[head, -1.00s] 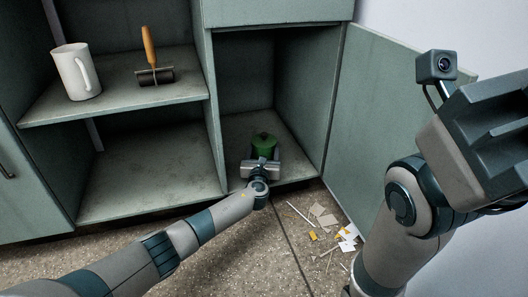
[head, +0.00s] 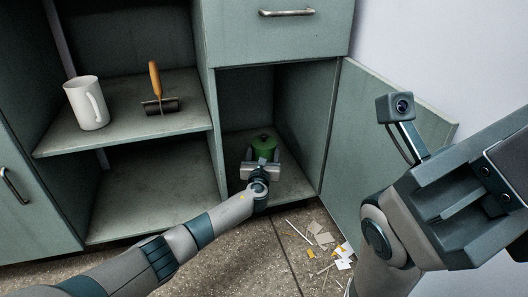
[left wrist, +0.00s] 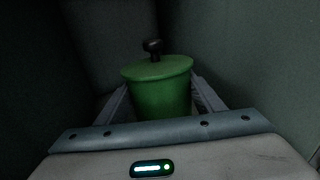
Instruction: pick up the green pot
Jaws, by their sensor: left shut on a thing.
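The green pot (head: 264,146) stands upright in the lower right compartment of the grey-green cabinet. In the left wrist view the pot (left wrist: 160,95) has a flat lid with a dark knob. My left gripper (head: 262,163) reaches into the compartment and is shut on the pot, with a finger (left wrist: 118,106) on either side of it. The lower part of the pot is hidden behind the gripper. My right arm (head: 440,190) is at the right of the head view; its fingertips are not in view.
A white mug (head: 86,104) and a brown-handled roller (head: 157,95) stand on the upper left shelf (head: 120,128). The cabinet door (head: 375,140) is open on the right. Paper scraps (head: 325,240) lie on the floor. The lower left compartment is empty.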

